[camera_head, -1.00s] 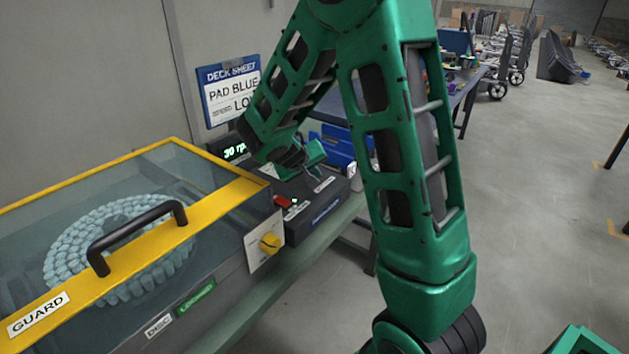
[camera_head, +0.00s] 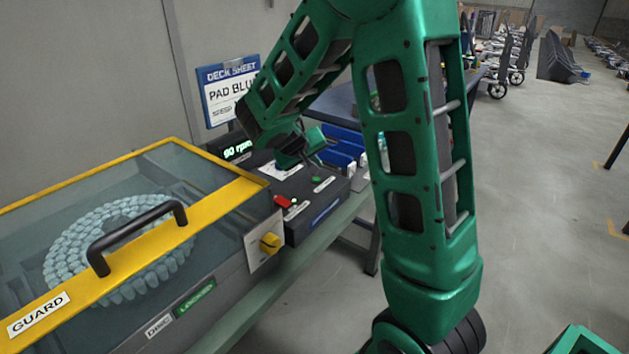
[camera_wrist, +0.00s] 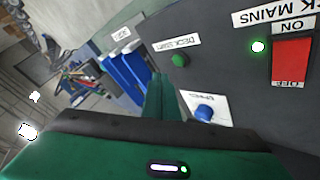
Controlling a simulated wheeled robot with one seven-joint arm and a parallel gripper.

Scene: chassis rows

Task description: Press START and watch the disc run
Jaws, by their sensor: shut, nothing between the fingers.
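The disc (camera_head: 62,262), a ring of pale blue pads, lies under the clear yellow-framed guard (camera_head: 225,203), which is down. The dark control box (camera_head: 325,203) stands right of it. A green button (camera_head: 316,180) sits on its top; in the wrist view the button (camera_wrist: 180,60) has a partly legible label beginning DECK. A blue knob (camera_wrist: 204,113) is near it. My gripper (camera_head: 292,158) is shut and empty above the box's far part; in the wrist view its green fingertips (camera_wrist: 160,90) are beside the knob and apart from the button. The green rpm display (camera_head: 238,149) is lit.
A red DECK MAINS switch (camera_wrist: 290,60) has a lit green lamp (camera_wrist: 257,46) beside it. A yellow knob (camera_head: 269,243) is on the machine's front. Blue bins (camera_head: 342,145) stand behind the box. Open floor (camera_head: 540,230) lies to the right.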

